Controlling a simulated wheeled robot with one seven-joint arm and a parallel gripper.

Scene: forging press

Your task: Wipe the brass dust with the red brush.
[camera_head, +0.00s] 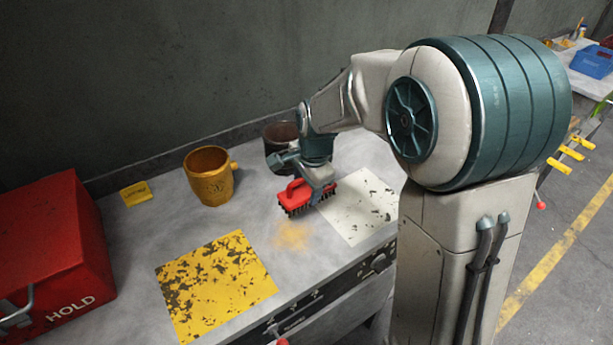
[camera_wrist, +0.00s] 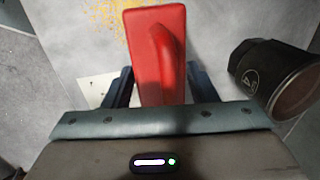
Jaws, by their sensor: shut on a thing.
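The red brush (camera_head: 294,194) has dark bristles and a red handle. My gripper (camera_head: 321,188) is shut on it, and in the wrist view the red brush (camera_wrist: 157,50) sits between the two dark fingers of my gripper (camera_wrist: 160,88). The brass dust (camera_head: 292,236) is a faint golden patch on the grey bench top, just in front of the brush in the head view. The dust (camera_wrist: 105,18) also shows in the wrist view, at the top beside the brush. I cannot tell whether the bristles touch the bench.
A yellow mug (camera_head: 209,178) and a dark mug (camera_head: 279,150) stand behind. A worn yellow mat (camera_head: 215,285) lies front left, a worn white mat (camera_head: 358,208) right of the brush. A red box (camera_head: 50,250) marked HOLD stands left, near a yellow pad (camera_head: 136,194).

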